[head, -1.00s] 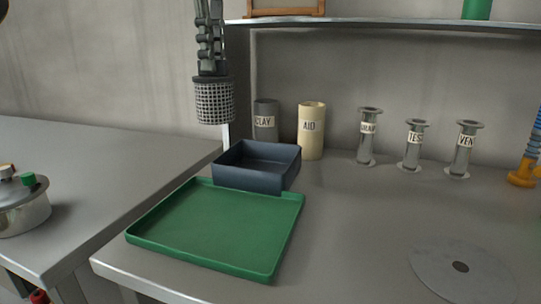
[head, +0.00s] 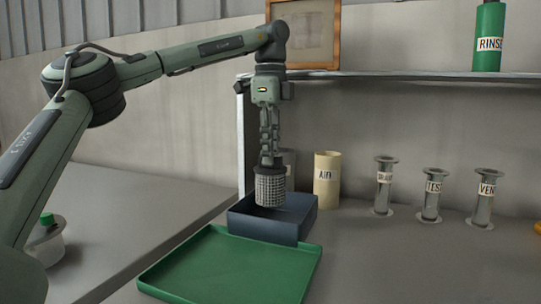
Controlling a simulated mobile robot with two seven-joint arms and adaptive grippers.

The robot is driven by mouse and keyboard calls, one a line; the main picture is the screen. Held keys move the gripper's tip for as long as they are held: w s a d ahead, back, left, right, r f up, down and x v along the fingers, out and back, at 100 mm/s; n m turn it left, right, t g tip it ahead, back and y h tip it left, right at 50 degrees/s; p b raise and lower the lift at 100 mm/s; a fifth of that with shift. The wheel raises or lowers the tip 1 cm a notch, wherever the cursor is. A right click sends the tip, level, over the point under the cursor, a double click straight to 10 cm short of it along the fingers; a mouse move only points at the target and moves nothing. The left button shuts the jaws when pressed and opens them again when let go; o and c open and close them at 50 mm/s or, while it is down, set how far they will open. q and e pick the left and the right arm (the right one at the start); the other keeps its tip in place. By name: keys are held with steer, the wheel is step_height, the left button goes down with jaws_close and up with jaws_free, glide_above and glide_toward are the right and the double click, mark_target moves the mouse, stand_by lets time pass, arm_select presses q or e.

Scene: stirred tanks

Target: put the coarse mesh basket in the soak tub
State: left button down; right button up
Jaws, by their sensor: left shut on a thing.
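The coarse mesh basket (head: 270,187) is a small grey mesh cylinder, upright, hanging from my left gripper (head: 270,160). The gripper points straight down and is shut on the basket's top. The dark blue open tub (head: 272,229), which looks like the soak tub, stands behind the green tray. The basket appears over the tub's back part, its lower end near rim height; I cannot tell whether it is inside the tub or touching it. My right gripper is not in view.
A green tray (head: 225,268) lies in front of the tub. A cream AID canister (head: 326,180) and a grey canister (head: 289,170), partly hidden by the basket, stand behind. Several labelled glass columns stand right. A shelf (head: 400,76) with a green RINSE bottle (head: 488,38) and wooden frame (head: 303,35) runs above.

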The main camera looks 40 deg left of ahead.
arm_select(q)
steer(key=shift+f, duration=0.4)
steer(key=shift+f, duration=0.1)
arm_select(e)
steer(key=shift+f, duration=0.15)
arm_select(q)
steer(key=shift+f+b, duration=0.2)
steer(key=shift+b, duration=0.1)
steer(key=shift+f, duration=0.3)
steer(key=c, duration=1.5)
jaws_free()
steer(key=shift+c, duration=0.2)
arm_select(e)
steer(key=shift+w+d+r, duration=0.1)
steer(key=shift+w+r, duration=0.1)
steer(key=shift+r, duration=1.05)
